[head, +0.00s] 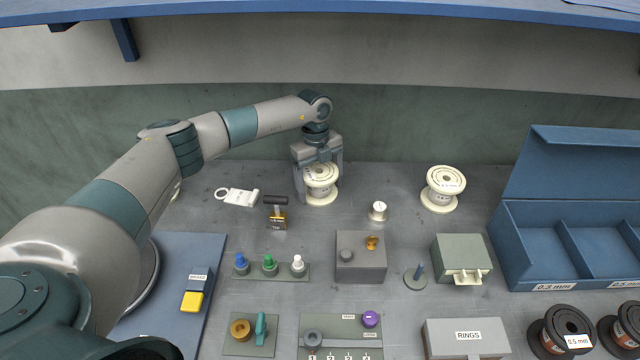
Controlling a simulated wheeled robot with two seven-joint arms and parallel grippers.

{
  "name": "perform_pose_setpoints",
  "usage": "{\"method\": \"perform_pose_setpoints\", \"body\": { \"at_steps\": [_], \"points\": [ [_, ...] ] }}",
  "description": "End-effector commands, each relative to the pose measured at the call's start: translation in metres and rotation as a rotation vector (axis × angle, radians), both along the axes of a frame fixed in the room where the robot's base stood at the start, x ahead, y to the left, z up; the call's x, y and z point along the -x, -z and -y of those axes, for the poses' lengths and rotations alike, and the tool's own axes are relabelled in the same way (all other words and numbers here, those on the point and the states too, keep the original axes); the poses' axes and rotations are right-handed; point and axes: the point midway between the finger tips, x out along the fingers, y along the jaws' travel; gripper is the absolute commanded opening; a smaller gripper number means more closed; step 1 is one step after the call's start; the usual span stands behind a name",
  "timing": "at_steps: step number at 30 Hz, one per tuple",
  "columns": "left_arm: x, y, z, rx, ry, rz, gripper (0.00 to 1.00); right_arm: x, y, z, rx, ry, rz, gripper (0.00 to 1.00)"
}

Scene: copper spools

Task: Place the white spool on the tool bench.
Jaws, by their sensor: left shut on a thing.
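My left gripper (319,178) points down at the back middle of the grey tool bench (400,290). It is shut on a white spool (321,184), an off-white, empty-looking reel held upright between its fingers. The spool's base is at or very close to the bench top; I cannot tell whether it touches. A second, similar white spool (443,188) stands upright on the bench to the right, apart from the gripper. My right gripper is not in view.
Near the held spool are a white tag (238,197), a black-handled stamp (277,212) and a small white knob (377,211). A grey box (361,258) stands in front. A blue divided bin (545,240) and dark copper spools (562,332) are at right. Bench between the white spools is clear.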

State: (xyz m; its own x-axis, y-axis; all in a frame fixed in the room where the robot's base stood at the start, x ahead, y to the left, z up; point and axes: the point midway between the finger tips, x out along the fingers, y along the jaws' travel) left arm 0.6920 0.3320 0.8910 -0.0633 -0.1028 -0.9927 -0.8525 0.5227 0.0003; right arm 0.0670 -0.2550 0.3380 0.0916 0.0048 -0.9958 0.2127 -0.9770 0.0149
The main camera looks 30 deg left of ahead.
Motion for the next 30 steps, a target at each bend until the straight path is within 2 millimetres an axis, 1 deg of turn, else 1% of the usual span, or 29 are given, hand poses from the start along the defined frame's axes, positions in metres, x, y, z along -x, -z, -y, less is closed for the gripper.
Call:
{"method": "perform_pose_setpoints", "body": {
  "at_steps": [1, 2, 3, 11, 13, 17, 23, 30],
  "points": [
    [0.000, 0.001, 0.000, 0.000, 0.000, 0.000, 0.88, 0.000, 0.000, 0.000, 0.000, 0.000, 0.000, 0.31],
    [0.000, 0.000, 0.000, 0.000, 0.000, 0.000, 0.95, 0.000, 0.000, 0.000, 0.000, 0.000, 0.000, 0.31],
    [0.000, 0.000, 0.000, 0.000, 0.000, 0.000, 1.00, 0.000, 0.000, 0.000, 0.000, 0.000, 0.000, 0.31],
    [0.000, 0.000, 0.000, 0.000, 0.000, 0.000, 1.00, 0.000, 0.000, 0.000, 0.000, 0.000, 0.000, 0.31],
    [0.000, -0.003, 0.000, 0.000, 0.000, 0.000, 1.00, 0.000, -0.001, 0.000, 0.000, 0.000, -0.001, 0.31],
    [-0.001, -0.008, -0.001, 0.001, 0.000, 0.001, 1.00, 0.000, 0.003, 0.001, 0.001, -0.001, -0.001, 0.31],
    [-0.003, -0.033, -0.003, 0.001, 0.001, 0.004, 1.00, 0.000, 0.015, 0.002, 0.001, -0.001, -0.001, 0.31],
    [-0.006, -0.075, -0.008, 0.000, 0.001, 0.005, 1.00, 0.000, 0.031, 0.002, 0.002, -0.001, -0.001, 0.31]
  ]
}}
